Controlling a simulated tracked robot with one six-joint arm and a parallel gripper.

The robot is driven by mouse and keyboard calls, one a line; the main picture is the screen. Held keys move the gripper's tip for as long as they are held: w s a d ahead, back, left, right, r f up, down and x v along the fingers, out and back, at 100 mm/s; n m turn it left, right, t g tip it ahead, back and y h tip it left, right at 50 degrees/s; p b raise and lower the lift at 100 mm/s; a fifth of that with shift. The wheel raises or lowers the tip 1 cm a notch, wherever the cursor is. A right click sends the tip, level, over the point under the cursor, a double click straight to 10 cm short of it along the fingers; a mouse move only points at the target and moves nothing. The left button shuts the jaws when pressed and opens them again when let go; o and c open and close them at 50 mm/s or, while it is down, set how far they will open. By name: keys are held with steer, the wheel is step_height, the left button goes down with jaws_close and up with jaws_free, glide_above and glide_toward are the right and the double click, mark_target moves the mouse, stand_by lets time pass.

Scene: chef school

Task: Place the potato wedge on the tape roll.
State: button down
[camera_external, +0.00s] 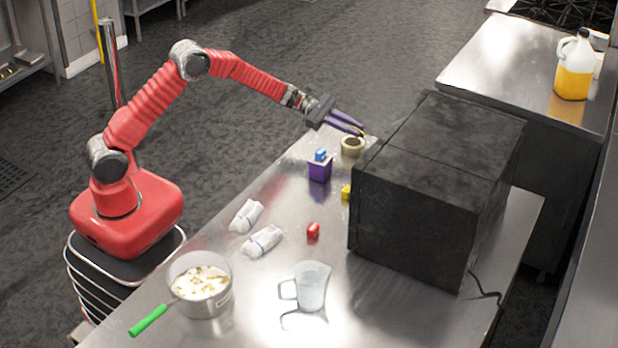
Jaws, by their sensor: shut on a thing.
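The tape roll (352,147) is a tan ring lying flat on the metal table near its far end, left of the black box. My gripper (361,129) is just above and slightly beyond the tape roll, with its dark purple fingers pointing right and slightly down. It is shut on the potato wedge, of which only a small yellowish bit (359,131) shows at the fingertips. The wedge's full shape is hidden by the fingers and too small to make out. I cannot tell whether the wedge touches the roll.
A large black box (440,190) stands close right of the roll. A purple container (319,170) with a blue item stands nearer.

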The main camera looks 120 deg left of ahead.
mark_target(352, 143)
steer(key=shift+f, duration=1.8)
steer(key=c, duration=1.7)
jaws_free()
steer(key=shift+f, duration=0.1)
steer(key=v, duration=1.2)
steer(key=shift+d, duration=0.1)
